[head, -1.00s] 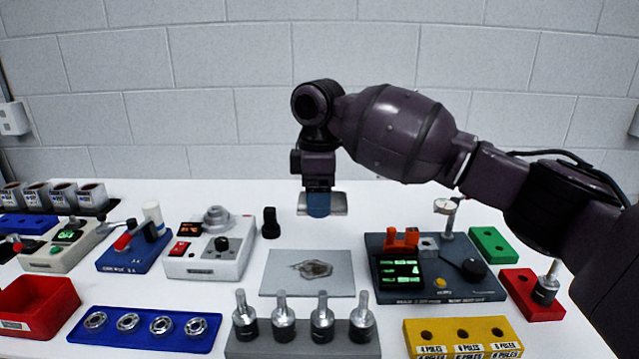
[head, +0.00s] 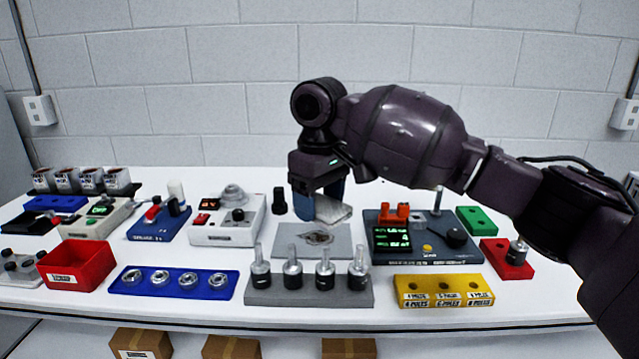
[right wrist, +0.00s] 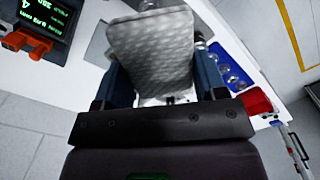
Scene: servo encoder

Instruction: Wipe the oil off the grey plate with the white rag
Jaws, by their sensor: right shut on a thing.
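The grey plate (head: 290,240) lies flat mid-table in the head view. A dark brownish oil patch (head: 318,237) shows on it. The white rag (head: 330,211) is a pale folded pad. It hangs from my right gripper (head: 318,200), above the plate's back edge and apart from it as far as I can see. In the right wrist view the rag (right wrist: 152,50) fills the space between the blue fingers of my right gripper (right wrist: 166,78), which is shut on it. The rag hides part of the plate there. My left gripper is not in view.
A grey block with several upright shafts (head: 308,290) stands in front of the plate. A white device (head: 228,225) is left of it and a dark device with a green screen (head: 425,250) right. A black cylinder (head: 279,201) stands behind left.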

